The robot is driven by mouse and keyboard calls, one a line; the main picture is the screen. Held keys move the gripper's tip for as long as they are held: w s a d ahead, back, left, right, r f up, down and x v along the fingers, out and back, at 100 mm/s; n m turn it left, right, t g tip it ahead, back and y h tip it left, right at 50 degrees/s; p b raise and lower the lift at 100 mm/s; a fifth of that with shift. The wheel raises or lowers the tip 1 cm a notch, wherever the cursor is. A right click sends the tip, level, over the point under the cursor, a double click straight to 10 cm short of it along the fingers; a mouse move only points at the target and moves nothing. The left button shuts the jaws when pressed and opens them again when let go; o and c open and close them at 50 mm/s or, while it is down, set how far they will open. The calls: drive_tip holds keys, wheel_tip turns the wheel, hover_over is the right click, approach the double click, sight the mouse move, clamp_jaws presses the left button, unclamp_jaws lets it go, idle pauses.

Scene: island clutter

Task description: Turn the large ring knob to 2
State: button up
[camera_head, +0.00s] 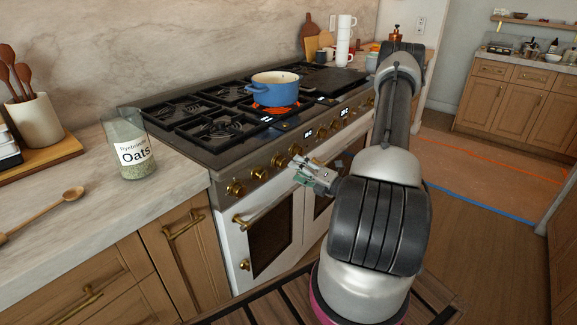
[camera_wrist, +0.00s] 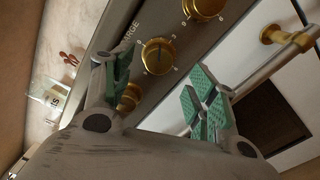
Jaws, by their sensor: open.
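In the wrist view a brass knob (camera_wrist: 158,56) sits on the stove's front panel, with a label ending in "ARGE" at its upper left. Small marks ring it, with a dark line on its face; I cannot read its setting surely. My gripper (camera_wrist: 160,88) is open and empty, its green-padded fingers apart, with the knob ahead between and beyond them. In the head view my gripper (camera_head: 312,175) is in front of the row of brass knobs (camera_head: 279,161); it hides part of the panel. Which of these is the labelled knob is unclear there.
A brass oven handle (camera_head: 258,213) sticks out below the knobs, also in the wrist view (camera_wrist: 275,55). A blue pot (camera_head: 275,92) stands over a glowing orange burner. An oats jar (camera_head: 130,145) stands on the left counter. Another knob (camera_wrist: 128,97) is partly behind the left finger.

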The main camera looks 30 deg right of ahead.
drive_tip(key=v, duration=0.5)
idle(0.4)
